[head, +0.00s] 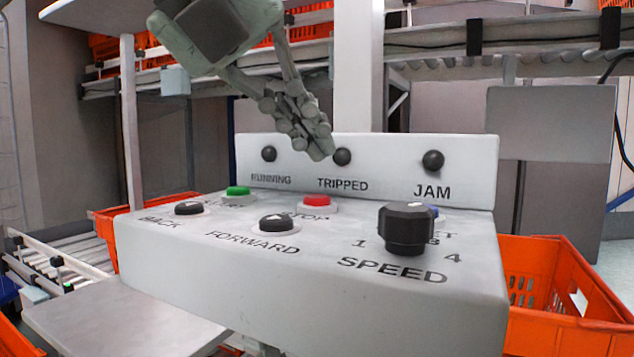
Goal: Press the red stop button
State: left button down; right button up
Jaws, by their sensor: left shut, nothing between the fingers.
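The red stop button (317,201) sits on the sloping top of the grey control box (300,290), behind the black forward button (277,223). The word STOP is printed beside it, partly covered by the forward button. My left gripper (319,153) reaches down from the top of the head view. Its fingers are shut with nothing between them. The fingertips show above the red button in the picture, in front of the upright lamp panel (470,170), with a visible gap to the button. My right gripper is not in view.
A green button (238,191), a black back button (189,208) and a black speed knob (406,228) share the box top. A blue button (432,210) is partly hidden behind the knob. Orange totes (560,285) stand around, with conveyors behind.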

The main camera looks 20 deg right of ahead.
pick_arm(q)
jog(key=shift+r+p, duration=0.8)
jog(key=shift+r, duration=0.7)
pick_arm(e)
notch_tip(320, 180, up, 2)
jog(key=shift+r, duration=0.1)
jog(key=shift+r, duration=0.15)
pick_arm(q)
jog(key=shift+f, duration=0.15)
